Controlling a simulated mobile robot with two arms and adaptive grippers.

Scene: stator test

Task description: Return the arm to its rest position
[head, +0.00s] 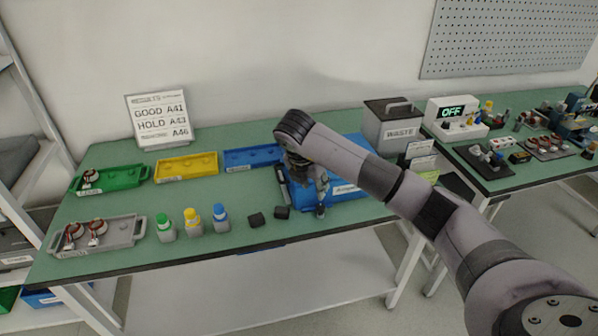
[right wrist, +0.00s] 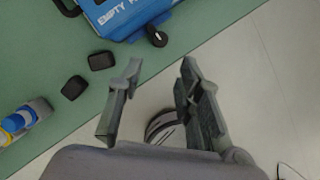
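My right arm comes in from the lower right in the head view, and its gripper (head: 306,190) hangs low over the front edge of the green table (head: 100,210). In the right wrist view the two fingers of this gripper (right wrist: 157,100) stand apart with nothing between them. Beyond the fingertips lies a blue box (right wrist: 112,15) labelled "EMPTY", with a dark round knob. The box (head: 345,185) is partly hidden by the gripper in the head view. My left gripper is not in view.
Green (head: 110,180), yellow (head: 186,167) and blue (head: 250,157) trays line the back. A grey tray (head: 125,232) holds parts at front left. Capped bottles (head: 192,220) and small black blocks (head: 257,220) stand near the front edge. A waste bin (head: 388,125) stands behind my forearm.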

